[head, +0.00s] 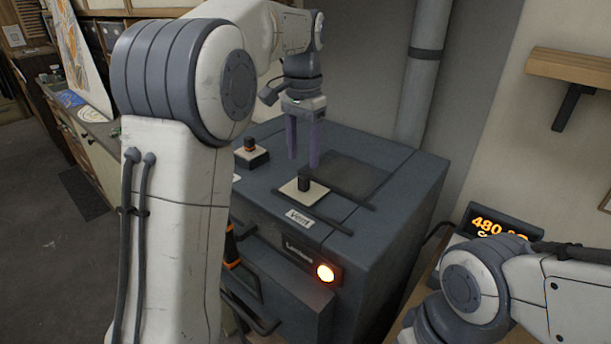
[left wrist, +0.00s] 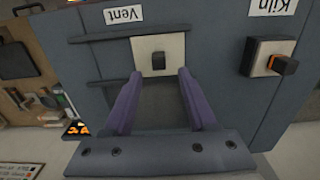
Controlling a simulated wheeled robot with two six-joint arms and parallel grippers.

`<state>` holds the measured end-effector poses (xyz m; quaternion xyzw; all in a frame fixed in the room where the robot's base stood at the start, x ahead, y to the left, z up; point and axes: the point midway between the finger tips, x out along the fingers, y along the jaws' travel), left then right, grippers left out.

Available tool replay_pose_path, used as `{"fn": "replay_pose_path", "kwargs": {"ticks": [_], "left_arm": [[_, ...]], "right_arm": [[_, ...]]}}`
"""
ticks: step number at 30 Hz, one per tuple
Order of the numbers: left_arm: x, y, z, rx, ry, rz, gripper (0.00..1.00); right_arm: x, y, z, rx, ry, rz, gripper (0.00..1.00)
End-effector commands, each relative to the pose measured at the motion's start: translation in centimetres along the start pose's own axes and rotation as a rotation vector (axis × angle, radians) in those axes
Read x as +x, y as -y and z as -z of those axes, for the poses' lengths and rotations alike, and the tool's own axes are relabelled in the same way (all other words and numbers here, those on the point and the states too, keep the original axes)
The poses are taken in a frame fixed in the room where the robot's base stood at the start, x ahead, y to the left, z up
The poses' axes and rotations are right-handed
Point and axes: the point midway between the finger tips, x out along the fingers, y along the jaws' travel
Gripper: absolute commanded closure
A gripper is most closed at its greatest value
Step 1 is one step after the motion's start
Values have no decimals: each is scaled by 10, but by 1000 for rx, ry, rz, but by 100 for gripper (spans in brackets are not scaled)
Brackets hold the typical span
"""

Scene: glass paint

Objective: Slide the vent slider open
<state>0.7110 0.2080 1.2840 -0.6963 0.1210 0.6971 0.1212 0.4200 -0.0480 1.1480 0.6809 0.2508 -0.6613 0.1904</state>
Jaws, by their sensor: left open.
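The vent slider is a small dark knob (head: 304,184) on a pale plate (head: 314,194), on top of the dark grey kiln (head: 400,195). The plate sits between two dark rails, behind the "Vent" label (head: 299,218). In the left wrist view the knob (left wrist: 158,58) stands on the pale plate (left wrist: 175,44), ahead of the fingers. My left gripper (head: 302,164) points down above the kiln top, its two purple fingers apart and empty. In the left wrist view its fingertips (left wrist: 160,74) straddle the line to the knob, apparently not touching it. My right gripper is out of view.
A kiln switch with an orange-topped knob (head: 250,146) stands left of the vent; it also shows in the left wrist view (left wrist: 282,64). A display (head: 497,226) and a pipe (head: 421,70) stand nearby.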

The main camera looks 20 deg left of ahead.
Motion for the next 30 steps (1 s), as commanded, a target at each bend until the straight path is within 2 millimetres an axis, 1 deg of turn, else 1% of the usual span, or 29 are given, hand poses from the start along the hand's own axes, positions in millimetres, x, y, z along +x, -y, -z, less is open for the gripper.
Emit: {"fn": "replay_pose_path", "kwargs": {"ticks": [1,6,10,15,22,23,24,27,30], "left_arm": [[11,-1,-1,1,4,-2,43],[40,-2,0,2,3,-2,43],[55,-2,1,3,1,-1,43],[64,-3,1,4,0,0,43],[65,-3,2,4,-1,0,43],[65,-3,2,4,-1,0,50],[65,-3,2,4,-1,0,65],[65,-3,2,4,-1,0,100],[64,-3,2,4,-1,0,100]], "right_arm": [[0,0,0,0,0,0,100],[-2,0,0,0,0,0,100],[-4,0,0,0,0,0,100],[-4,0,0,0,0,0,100],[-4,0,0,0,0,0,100],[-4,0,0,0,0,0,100],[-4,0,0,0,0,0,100],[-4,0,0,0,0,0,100],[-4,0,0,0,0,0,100]]}}
